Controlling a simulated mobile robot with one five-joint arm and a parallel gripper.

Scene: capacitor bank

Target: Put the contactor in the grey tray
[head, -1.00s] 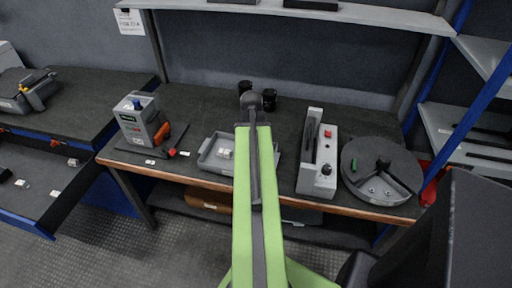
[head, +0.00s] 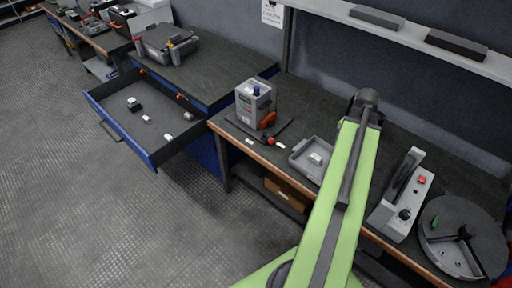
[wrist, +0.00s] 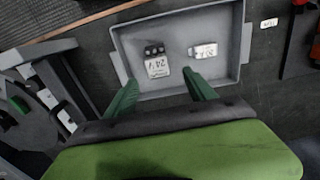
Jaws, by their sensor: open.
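The grey tray (head: 296,158) lies on the workbench, left of my arm in the head view. It fills the upper middle of the wrist view (wrist: 128,75). Inside it lie a small block with a dark terminal top and a "24 V" label (wrist: 157,66) and a small pale labelled part (wrist: 203,50). I cannot tell whether either is the contactor. A small dark part (head: 134,104) lies in the open drawer, too small to identify. My gripper (wrist: 160,77) is open, its two green fingers apart and empty, at the tray's near edge in the wrist view. The head view hides the fingertips.
The open blue drawer (head: 152,158) at left also holds several small pale parts. A grey device with an orange handle (head: 256,104) stands left of the tray. A grey upright unit (head: 399,211) and a round dark dish (head: 437,222) stand at right. A shelf overhangs behind.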

